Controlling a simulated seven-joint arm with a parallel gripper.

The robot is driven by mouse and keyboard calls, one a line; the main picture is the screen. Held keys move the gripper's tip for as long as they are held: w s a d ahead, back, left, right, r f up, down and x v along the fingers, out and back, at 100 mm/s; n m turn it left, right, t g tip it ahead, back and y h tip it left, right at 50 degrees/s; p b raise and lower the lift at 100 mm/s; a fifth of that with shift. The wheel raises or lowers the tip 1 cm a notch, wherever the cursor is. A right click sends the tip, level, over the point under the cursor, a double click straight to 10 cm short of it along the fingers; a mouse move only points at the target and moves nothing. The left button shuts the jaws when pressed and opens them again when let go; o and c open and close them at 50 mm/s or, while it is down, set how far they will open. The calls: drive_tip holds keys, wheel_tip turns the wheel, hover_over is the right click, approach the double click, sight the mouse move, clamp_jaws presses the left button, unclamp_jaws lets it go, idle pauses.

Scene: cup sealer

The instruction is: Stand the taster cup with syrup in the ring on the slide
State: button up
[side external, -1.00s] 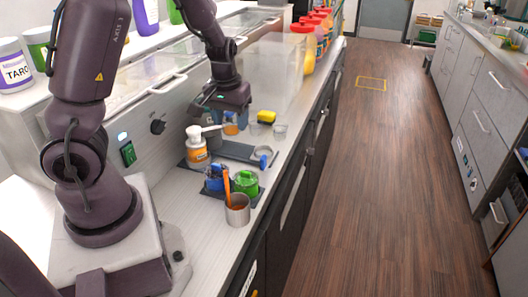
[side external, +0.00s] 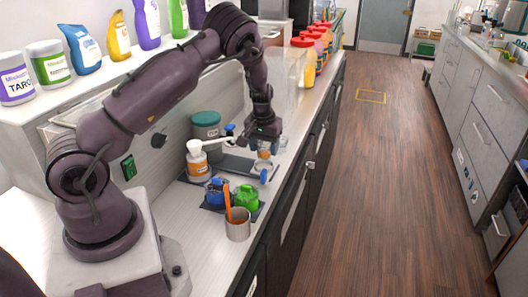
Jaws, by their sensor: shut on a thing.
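My gripper (side external: 264,146) is shut on the taster cup (side external: 264,154), a small clear cup with amber syrup in it. The cup looks upright. It is over the front end of the dark slide (side external: 235,165), at the ring (side external: 260,166). The ring is pale and partly hidden by the cup and fingers, and a blue knob (side external: 263,176) shows at its front. I cannot tell whether the cup's base is inside the ring or just above it.
A white pump bottle with an orange label (side external: 198,165) stands left of the slide. Blue (side external: 215,190) and green (side external: 246,197) items sit in front, beside a metal cup with an orange handle (side external: 237,229). A grey canister with a teal lid (side external: 206,124) stands behind.

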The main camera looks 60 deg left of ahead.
sight(264, 154)
drive_tip(key=shift+f, duration=1)
drive_tip(key=shift+f, duration=0.35)
drive_tip(key=shift+f, duration=0.25)
drive_tip(key=o, duration=0.9)
drive_tip(key=shift+r, duration=0.1)
